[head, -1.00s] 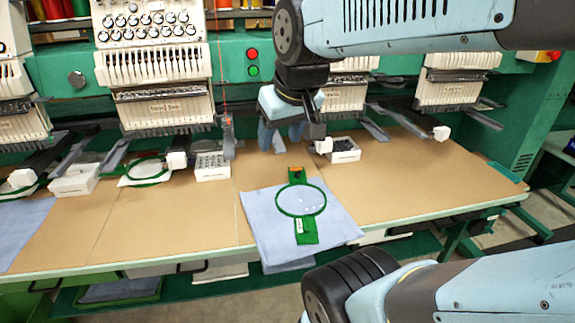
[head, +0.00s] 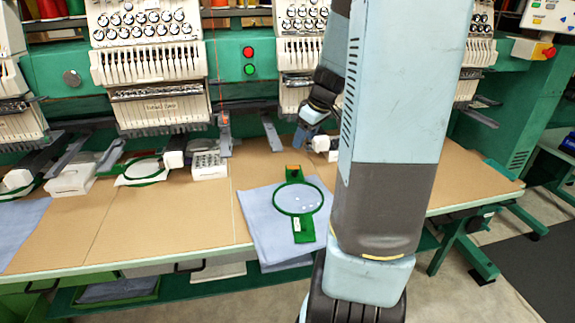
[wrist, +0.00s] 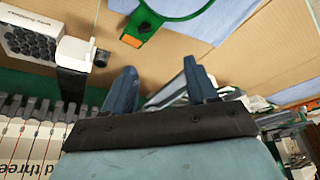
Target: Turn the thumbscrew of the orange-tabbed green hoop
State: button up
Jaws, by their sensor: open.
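The green hoop (head: 304,233) with its orange tab (head: 293,168) lies flat on folded pale blue cloth (head: 262,222) near the table's front edge. The tab points toward the machines. Its thumbscrew is too small to make out. In the wrist view, part of the hoop's green ring (wrist: 148,14) and the orange tab (wrist: 132,41) show at the top. My gripper (wrist: 160,82) is open and empty, its two blue fingers apart. In the head view, my gripper (head: 302,138) is above the table, behind the hoop, apart from it and partly hidden by my arm.
A white box of dark round pieces (wrist: 30,42) stands near my gripper. Further left are another white box (head: 209,166) and a second green hoop (head: 146,168). Embroidery machine heads (head: 160,105) line the back. My forearm hides the table right of the hoop.

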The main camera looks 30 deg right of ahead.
notch_tip(320, 180, down, 2)
jog(key=d, duration=0.3)
send_near(296, 172)
jog(key=x, duration=0.8)
jog(key=shift+w+f, duration=0.1)
jog(key=c, duration=1.1)
jog(key=shift+o, duration=0.2)
jog(key=shift+a+m+t+h, duration=0.1)
jog(key=shift+m+t+h, duration=0.2)
jog(key=shift+m, duration=0.75)
jog(key=shift+a+m+t+h, duration=0.1)
jog(key=shift+m+h, duration=0.3)
jog(key=shift+m, duration=0.65)
jog(key=o, duration=1.1)
jog(key=shift+c, duration=0.2)
